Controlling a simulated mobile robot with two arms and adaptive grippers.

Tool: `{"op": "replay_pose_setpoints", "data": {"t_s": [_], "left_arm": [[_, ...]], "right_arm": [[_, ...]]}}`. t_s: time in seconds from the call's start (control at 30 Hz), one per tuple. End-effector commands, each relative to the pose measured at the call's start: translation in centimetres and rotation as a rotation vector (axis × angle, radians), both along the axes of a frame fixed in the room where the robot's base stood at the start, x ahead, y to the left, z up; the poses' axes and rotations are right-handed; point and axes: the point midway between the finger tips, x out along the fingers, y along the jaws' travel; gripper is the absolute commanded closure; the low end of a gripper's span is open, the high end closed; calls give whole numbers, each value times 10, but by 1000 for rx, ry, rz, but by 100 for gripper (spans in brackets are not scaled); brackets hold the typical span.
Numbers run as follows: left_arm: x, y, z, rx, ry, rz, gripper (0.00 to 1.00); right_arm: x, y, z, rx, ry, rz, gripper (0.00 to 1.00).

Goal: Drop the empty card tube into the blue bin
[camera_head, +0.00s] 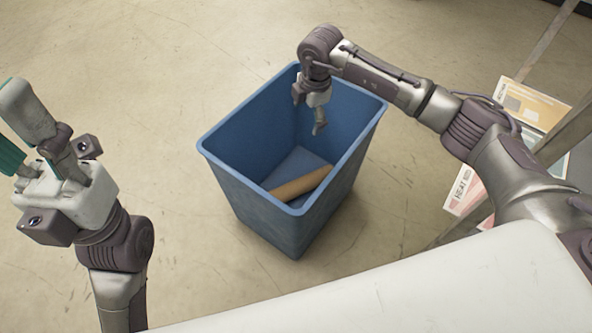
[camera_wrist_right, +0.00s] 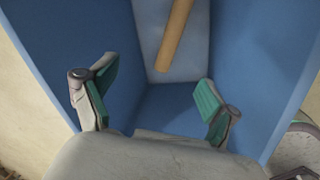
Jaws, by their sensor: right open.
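The brown card tube (camera_head: 301,184) lies inside the blue bin (camera_head: 263,205), slanting across its floor, with its near end partly hidden by the near wall. The tube also shows in the right wrist view (camera_wrist_right: 174,36), beyond the fingers and touching neither. My right gripper (camera_head: 309,112) is over the bin's opening, pointing down into it. Its teal-padded fingers are spread wide and empty in the right wrist view (camera_wrist_right: 150,100). My left gripper (camera_head: 18,128) is raised at the left edge, away from the bin, with its fingers apart and nothing seen between them.
The bin stands upright on a scuffed beige floor (camera_head: 190,60). Printed sheets or boxes (camera_head: 535,105) stand at the right by a metal frame (camera_head: 572,130), behind my right arm. A white surface fills the bottom edge. The floor left of the bin is clear.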

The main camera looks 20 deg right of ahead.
Motion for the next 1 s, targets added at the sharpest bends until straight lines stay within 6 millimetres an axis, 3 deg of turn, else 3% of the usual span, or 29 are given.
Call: {"op": "replay_pose_setpoints", "data": {"t_s": [0.27,0.7,1.0], "left_arm": [[0,0,0,-1,0,0,54],[0,0,0,0,0,0,54],[0,0,0,0,0,0,54]], "right_arm": [[-1,0,10,0,-1,0,13],[-14,-4,95,0,-4,1,13],[-18,-4,118,0,0,-1,13]]}}
